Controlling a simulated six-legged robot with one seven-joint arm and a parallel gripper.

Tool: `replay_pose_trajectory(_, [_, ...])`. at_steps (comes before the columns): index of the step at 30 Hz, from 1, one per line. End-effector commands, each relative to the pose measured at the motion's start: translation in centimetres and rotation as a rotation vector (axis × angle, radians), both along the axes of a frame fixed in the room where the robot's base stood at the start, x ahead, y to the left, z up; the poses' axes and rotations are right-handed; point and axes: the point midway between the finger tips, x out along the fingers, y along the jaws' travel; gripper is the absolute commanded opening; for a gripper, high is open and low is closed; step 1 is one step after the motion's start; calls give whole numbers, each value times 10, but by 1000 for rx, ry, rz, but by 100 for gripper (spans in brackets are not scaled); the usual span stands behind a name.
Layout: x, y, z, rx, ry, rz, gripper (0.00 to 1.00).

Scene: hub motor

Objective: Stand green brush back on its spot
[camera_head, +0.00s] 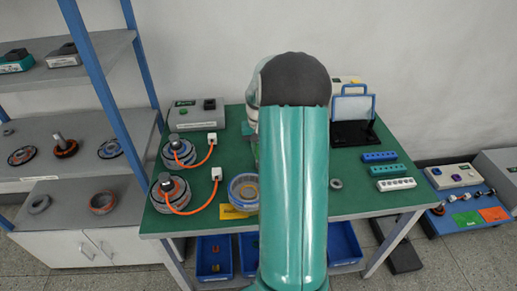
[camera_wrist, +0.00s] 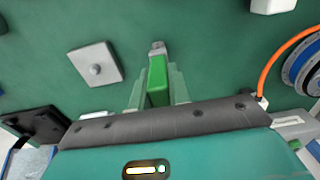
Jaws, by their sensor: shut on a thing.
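The green brush (camera_wrist: 157,82) stands out between my gripper's fingers in the wrist view, with a grey end (camera_wrist: 157,47) pointing away from my wrist. My gripper (camera_wrist: 157,76) is shut on it, with one pale green finger on each side. The green table top lies behind it; I cannot tell whether the brush touches it. A square grey plate with a round knob (camera_wrist: 97,65) lies to the left of the brush. I cannot make out a marked spot for the brush. In the head view my arm hides the gripper and brush.
On the green table (camera_head: 345,205), two motors (camera_head: 178,153) with orange cables stand left, and a blue ring-shaped part (camera_head: 243,190) sits near the front. A black stand (camera_head: 353,133), a blue strip (camera_head: 379,156) and a white strip (camera_head: 396,184) are right. Shelves (camera_head: 75,75) stand left.

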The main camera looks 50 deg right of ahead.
Motion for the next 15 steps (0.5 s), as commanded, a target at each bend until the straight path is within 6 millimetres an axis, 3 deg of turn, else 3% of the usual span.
replay_pose_trajectory(12, [0, 0, -9, 0, 0, 1, 0])
replay_pose_trajectory(13, [0, 0, -9, -1, -1, 1, 20])
replay_pose_trajectory(15, [0, 0, -9, -1, -1, 1, 34])
